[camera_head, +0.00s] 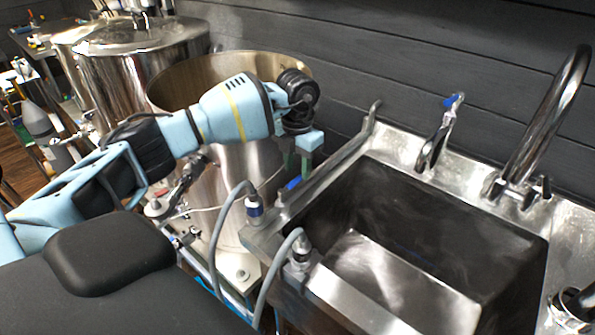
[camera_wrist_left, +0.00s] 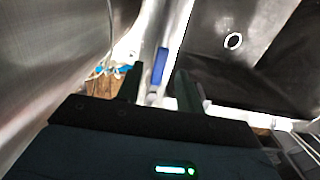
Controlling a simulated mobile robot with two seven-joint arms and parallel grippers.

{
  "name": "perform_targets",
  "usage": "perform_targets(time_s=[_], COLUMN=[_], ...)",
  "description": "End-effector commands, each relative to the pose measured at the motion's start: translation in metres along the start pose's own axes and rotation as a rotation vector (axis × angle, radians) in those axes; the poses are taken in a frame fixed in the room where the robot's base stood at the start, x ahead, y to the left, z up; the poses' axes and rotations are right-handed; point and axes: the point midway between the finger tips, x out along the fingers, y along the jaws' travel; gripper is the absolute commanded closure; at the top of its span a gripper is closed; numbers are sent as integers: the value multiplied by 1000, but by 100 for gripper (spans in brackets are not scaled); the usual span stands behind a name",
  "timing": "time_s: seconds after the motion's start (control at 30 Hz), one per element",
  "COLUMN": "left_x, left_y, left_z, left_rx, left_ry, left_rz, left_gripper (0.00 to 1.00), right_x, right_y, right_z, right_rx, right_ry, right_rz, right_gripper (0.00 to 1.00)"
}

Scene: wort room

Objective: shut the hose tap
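A small blue lever handle (camera_head: 293,183) shows at the left rim of the steel sink, close to the grey hose fittings. I take it for the hose tap's handle; its body is mostly hidden. My left gripper (camera_head: 297,170) reaches in from the left, with its fingers pointing down just above the handle. In the left wrist view, the blue handle (camera_wrist_left: 160,68) shows beyond and between the two fingertips (camera_wrist_left: 161,88), which are apart. I cannot tell whether a finger touches it. My right gripper is out of view.
The sink (camera_head: 465,215) lies right of the gripper, with a tall curved faucet (camera_head: 550,115) and another blue-topped tap (camera_head: 436,135) behind. An open steel kettle (camera_head: 175,90) stands behind my left arm. Grey hoses (camera_head: 270,275) loop at the sink's left edge. A dark plank wall closes the back.

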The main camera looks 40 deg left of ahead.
Motion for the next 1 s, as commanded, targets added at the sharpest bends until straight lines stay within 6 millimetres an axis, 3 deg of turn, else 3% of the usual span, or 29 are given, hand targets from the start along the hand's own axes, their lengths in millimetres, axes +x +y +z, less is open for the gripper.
perform_targets(time_s=[0.2, 0.53, 0.8, 1.0], left_x=[20, 23, 23, 23], left_y=[0, 0, 0, 0], left_z=[0, 0, 0, 0], left_rx=[0, 0, 0, 0], left_ry=[0, -1, -1, -1], left_rz=[-1, -1, -1, -1], left_gripper=[63, 63, 98, 100], right_x=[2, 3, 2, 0], right_y=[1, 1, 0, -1], right_z=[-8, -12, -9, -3], right_rx=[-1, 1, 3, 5], right_ry=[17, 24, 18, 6], right_rz=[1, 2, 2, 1], right_gripper=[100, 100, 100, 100])
